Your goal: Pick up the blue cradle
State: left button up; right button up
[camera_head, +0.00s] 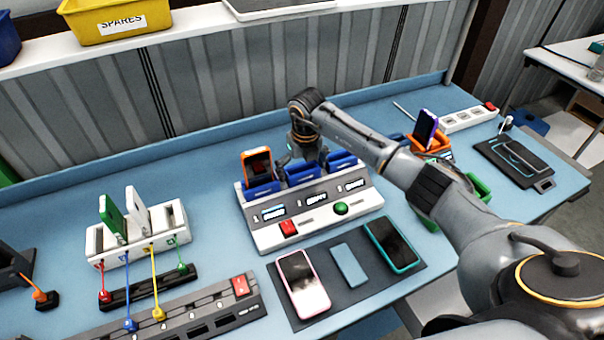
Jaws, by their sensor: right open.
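A white console (300,230) on the blue bench has three blue cradles in its top. The left blue cradle (262,190) holds an orange-framed phone (257,164). The middle blue cradle (303,174) and the right blue cradle (342,160) look empty. Another blue piece (396,137) shows behind my right forearm, beside an orange cradle (428,148); the arm partly hides it. My right gripper (309,160) is open, pointing down just above and behind the middle cradle. Whether it touches the cradle I cannot tell. My left gripper is not in view.
A dark mat (377,292) with phones lies in front of the console. A white rack (137,235) with boards and coloured cables stands left. The orange cradle holds a purple phone (425,128); a green cradle (477,187) sits nearby. A power strip (468,118) is at the back right.

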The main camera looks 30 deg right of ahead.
jog(key=c, duration=1.1)
jog(key=shift+r, duration=0.15)
jog(key=shift+w+r, duration=0.1)
jog(key=shift+r, duration=0.15)
notch_tip(320, 180, up, 2)
jog(key=shift+r+b, duration=0.1)
jog(key=shift+b, duration=0.35)
jog(key=s+r+b, duration=0.1)
jog(key=s+r, duration=0.1)
jog(key=r, duration=0.1)
jog(key=s+r+b, duration=0.1)
jog(key=s+r, duration=0.1)
jog(key=s, duration=0.1)
jog(key=shift+a+r+b, duration=0.1)
jog(key=shift+r+b, duration=0.3)
jog(key=s+r, duration=0.1)
jog(key=s, duration=0.2)
jog(key=s+r+b, duration=0.1)
jog(key=s+r, duration=0.1)
jog(key=s, duration=0.1)
jog(key=s+r+b, duration=0.1)
jog(key=s, duration=0.2)
jog(key=shift+s+a+r, duration=0.15)
jog(key=shift+a, duration=0.15)
